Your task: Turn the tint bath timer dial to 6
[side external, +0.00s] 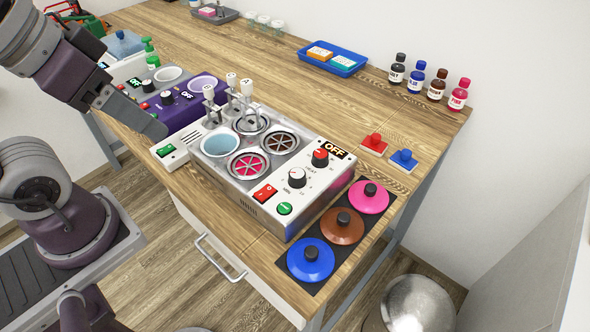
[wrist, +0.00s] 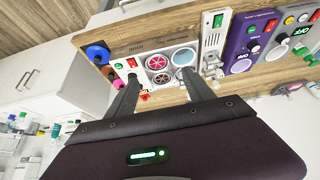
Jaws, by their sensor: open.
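The tint bath (side external: 262,205) is a white and metal unit on the wooden table in the side view, with round wells, one holding pale blue liquid and one showing pink. Its front panel carries a dial with a white scale (side external: 297,177) and a second dial with a red mark (side external: 320,158). I cannot read their labels or settings surely. A small display (side external: 335,151) reads OFF. My gripper (side external: 150,122) is open and empty, above and left of the unit, away from both dials. In the wrist view my gripper (wrist: 160,74) has its fingers apart; the left finger partly covers the panel.
A purple unit (side external: 182,100) with more dials stands left of the tint bath. Upright white-topped handles (side external: 232,80) rise between them. Blue (side external: 311,272), brown (side external: 330,232) and pink (side external: 358,205) lids lie right of the panel. Bottles (side external: 437,84) stand far back.

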